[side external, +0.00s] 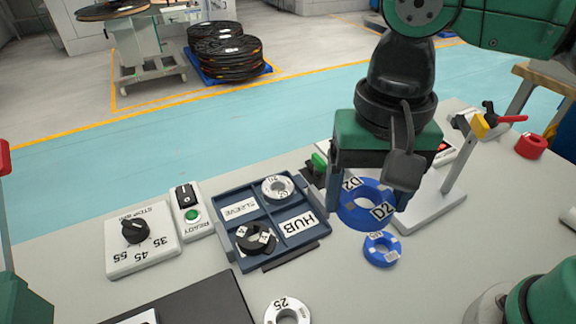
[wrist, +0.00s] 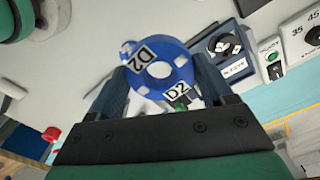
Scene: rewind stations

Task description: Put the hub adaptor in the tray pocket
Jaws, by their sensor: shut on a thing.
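My gripper (side external: 375,205) is shut on a blue ring marked D2 (side external: 360,214), held above the table to the right of the tray. In the wrist view the blue D2 ring (wrist: 160,72) sits between the two fingers (wrist: 165,88), its centre hole showing. The dark blue tray (side external: 223,232) has several pockets. The pocket labelled HUB (side external: 297,224) and the pocket labelled SLEEVE (side external: 238,208) look empty. The other pockets hold a white ring (side external: 277,187) and a black ring (side external: 256,239). Part of the tray shows at upper right in the wrist view.
A smaller blue ring (side external: 382,249) lies on the table below the held ring. A white ring marked 25 (side external: 287,311) lies in front of the tray. A dial box (side external: 143,243) and a button box (side external: 192,209) stand left. A stand (side external: 445,190) rises at right.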

